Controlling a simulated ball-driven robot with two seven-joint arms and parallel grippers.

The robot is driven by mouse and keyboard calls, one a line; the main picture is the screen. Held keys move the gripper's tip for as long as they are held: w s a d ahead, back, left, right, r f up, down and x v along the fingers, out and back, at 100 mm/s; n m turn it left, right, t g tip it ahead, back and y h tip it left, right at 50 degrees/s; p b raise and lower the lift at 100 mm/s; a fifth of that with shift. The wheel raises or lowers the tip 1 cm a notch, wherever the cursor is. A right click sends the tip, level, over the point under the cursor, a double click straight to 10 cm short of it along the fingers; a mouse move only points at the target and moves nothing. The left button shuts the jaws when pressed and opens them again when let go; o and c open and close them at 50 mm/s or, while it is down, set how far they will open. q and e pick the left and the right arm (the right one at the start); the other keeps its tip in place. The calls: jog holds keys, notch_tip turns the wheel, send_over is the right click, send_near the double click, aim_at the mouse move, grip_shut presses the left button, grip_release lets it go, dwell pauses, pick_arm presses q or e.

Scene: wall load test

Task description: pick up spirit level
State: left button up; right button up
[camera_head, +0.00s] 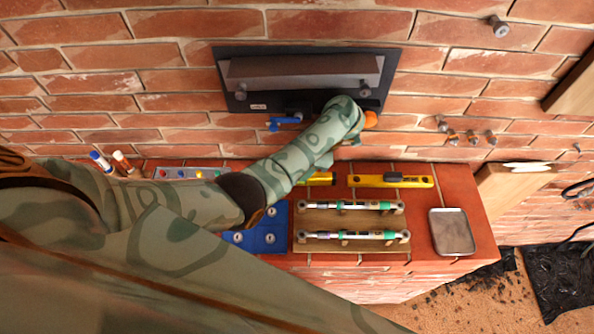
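A yellow spirit level (390,181) lies flat on the brick ledge, right of centre, with a dark part on its top edge. Another yellow piece (322,179) shows beside my sleeve to its left; I cannot tell whether it belongs to the level. My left arm comes in from the left in a green patterned sleeve and reaches up to the dark wall plate. Its end is above and left of the level, apart from it. The fingers are hidden or too unclear to make out. My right gripper is not in view.
A dark plate (300,53) with a grey bar is on the brick wall. On the ledge are a wooden rack (352,218) with two tubes, a blue tray (262,239) partly behind my arm, and a grey tray (451,232). A wooden beam (515,186) stands right.

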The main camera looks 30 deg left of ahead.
pick_arm(q)
jog(key=b+x, duration=0.2)
jog(key=x, duration=0.4)
jog(key=shift+a+f, duration=0.15)
jog(key=shift+f, duration=0.15)
grip_shut()
